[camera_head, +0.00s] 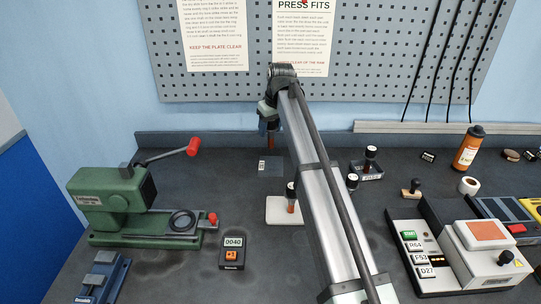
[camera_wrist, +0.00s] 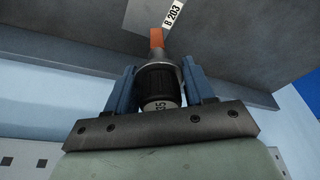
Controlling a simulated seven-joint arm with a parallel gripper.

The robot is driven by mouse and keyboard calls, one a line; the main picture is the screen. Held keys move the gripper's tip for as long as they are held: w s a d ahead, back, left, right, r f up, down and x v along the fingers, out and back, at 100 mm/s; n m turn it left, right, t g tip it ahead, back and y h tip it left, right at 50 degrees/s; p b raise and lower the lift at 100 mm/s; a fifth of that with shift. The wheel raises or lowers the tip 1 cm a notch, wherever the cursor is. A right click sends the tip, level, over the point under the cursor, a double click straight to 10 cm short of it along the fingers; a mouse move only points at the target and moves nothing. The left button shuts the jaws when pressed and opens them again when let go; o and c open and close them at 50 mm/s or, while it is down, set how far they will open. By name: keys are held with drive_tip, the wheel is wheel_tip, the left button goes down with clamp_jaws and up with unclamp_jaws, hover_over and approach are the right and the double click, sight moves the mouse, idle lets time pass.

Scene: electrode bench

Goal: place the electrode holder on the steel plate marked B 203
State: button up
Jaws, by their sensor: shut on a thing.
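My gripper (camera_head: 268,122) hangs over the back of the bench in the head view. In the wrist view, its two blue fingers (camera_wrist: 160,72) are shut on an electrode holder (camera_wrist: 158,84), a black ribbed body with a copper-orange tip. A white label on the holder's near end is only partly readable. The steel plate marked B 203 (camera_wrist: 145,14) shows beyond the tip in the wrist view, its label close to the tip. In the head view, the grey plate (camera_head: 272,171) lies below my gripper, with a small white label at its left. I see no contact between holder and plate.
The pegboard (camera_head: 255,60) rises behind.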

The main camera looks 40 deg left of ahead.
sight(271, 146)
drive_tip(key=shift+f, duration=4.2)
drive_tip(key=shift+f, duration=0.1)
drive_tip(key=o, duration=1.3)
drive_tip(key=shift+c, duration=0.2)
drive_tip(key=v, duration=1.2)
